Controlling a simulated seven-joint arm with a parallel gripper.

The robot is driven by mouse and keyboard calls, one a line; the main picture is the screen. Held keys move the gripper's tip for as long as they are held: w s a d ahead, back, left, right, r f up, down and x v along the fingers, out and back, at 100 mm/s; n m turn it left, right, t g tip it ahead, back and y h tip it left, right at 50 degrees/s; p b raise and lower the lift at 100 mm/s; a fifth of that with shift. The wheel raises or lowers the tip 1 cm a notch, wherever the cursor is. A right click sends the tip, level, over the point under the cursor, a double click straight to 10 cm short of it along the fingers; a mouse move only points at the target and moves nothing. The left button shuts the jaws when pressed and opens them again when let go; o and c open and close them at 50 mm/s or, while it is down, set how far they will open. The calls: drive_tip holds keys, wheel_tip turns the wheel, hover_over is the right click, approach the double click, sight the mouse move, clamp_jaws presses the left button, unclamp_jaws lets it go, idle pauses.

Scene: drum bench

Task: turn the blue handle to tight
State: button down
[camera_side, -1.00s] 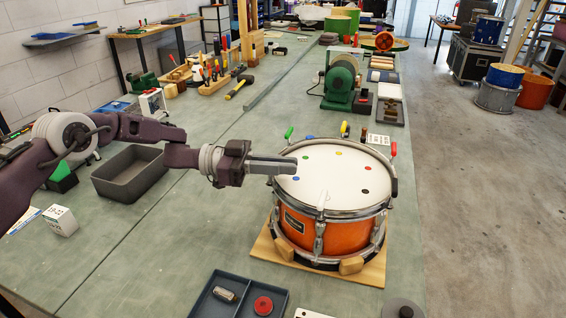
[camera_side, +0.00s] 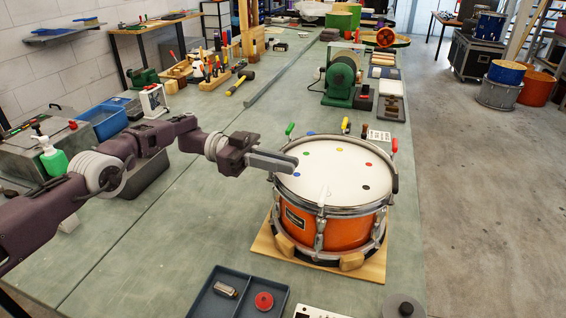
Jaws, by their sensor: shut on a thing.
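The orange drum (camera_side: 340,233) stands upright on a wooden board, with a white drumhead (camera_side: 330,190) and a metal rim. Coloured dots mark the head, and the blue dot (camera_side: 296,174) is near the left rim. My gripper (camera_side: 287,163) reaches in from the left, its fingers at the left rim near the blue dot. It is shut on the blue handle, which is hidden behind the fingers. The green handle (camera_side: 289,129), yellow handle (camera_side: 345,125) and red handle (camera_side: 394,145) stand at the rim.
A dark tray (camera_side: 240,298) with a red round piece lies in front of the drum. A green grinder (camera_side: 342,82) stands behind it. A grey bin lies partly behind my arm.

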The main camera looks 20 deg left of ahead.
drive_tip(key=shift+r, duration=0.1)
drive_tip(key=c, duration=1.5)
unclamp_jaws()
drive_tip(key=a, duration=0.7)
drive_tip(key=shift+w, duration=0.3)
